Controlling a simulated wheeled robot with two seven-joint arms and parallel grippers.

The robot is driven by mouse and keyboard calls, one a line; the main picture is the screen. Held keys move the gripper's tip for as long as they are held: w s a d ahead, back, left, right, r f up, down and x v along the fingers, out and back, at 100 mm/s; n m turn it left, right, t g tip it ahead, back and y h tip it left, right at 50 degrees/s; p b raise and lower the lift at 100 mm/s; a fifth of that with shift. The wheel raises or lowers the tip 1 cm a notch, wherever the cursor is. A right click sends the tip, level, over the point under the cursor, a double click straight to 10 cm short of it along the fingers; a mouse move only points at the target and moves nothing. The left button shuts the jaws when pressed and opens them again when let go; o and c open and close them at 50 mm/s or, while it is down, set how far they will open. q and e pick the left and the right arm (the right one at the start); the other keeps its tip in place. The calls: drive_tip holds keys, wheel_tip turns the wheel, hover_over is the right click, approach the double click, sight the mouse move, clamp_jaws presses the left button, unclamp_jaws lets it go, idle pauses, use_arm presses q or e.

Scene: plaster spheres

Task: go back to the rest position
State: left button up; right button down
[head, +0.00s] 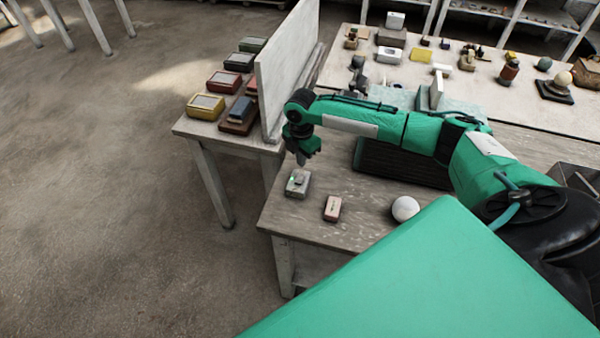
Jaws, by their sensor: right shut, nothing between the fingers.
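My right arm, green and black, reaches in from the right over the near table (340,230). I cannot tell whether the fingertips touch the box. A white plaster sphere (405,209) rests on the table, apart from the gripper. My left gripper is not in view.
A small pink block (332,208) lies between box and sphere. A dark slatted crate (400,164) stands behind. An upright pale board (285,65) rises beside a side table with several coloured boxes (205,106). The back table (470,95) is cluttered. Floor at left is clear.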

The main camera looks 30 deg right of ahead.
wheel_tip(320, 180, up, 2)
drive_tip(key=shift+p, duration=0.75)
